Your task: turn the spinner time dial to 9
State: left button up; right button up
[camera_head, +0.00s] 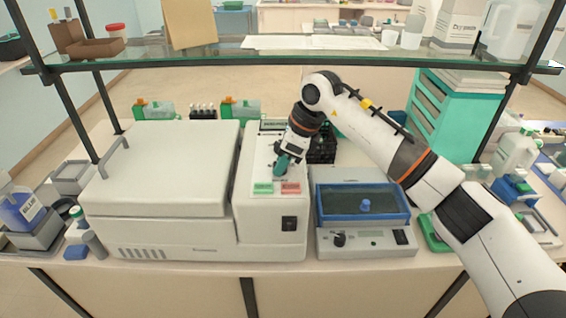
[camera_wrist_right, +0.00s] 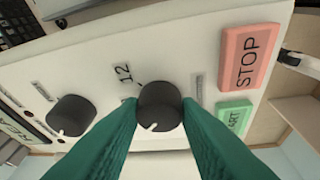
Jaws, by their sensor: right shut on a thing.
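The spinner (camera_head: 262,222) is the white machine in the middle of the bench in the head view, with a wide lid at its left and a control panel at its right. My right gripper (camera_head: 281,166) reaches down onto that panel. In the right wrist view its green fingers (camera_wrist_right: 160,122) are shut on a black dial (camera_wrist_right: 161,100), one on each side. A white pointer mark shows on the dial's lower edge. A "12" mark (camera_wrist_right: 124,73) is printed beside it; other numbers are hidden or unreadable. My left gripper is not in view.
A second black knob (camera_wrist_right: 72,115) is left of the held dial in the wrist view. The red STOP button (camera_wrist_right: 248,57) and green START button (camera_wrist_right: 234,117) are to its right. A blue-framed device (camera_head: 362,240) stands right of the spinner. A glass shelf (camera_head: 220,62) spans above.

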jog(key=m+t+b, duration=0.1)
jog(key=m+b, duration=0.1)
jog(key=m+h+b, duration=0.1)
jog(key=m+b, duration=0.2)
jog(key=shift+a+f+t+b, duration=0.1)
jog(key=shift+f+t+b, duration=0.05)
jog(key=shift+t+b, duration=0.25)
jog(key=m+h+b, duration=0.1)
jog(key=m+b, duration=0.2)
jog(key=shift+s+a+t, duration=0.1)
jog(key=shift+t, duration=0.3)
jog(key=shift+r+m+b, duration=0.25)
jog(key=shift+m+b, duration=0.05)
jog(key=shift+m, duration=0.1)
jog(key=o, duration=1)
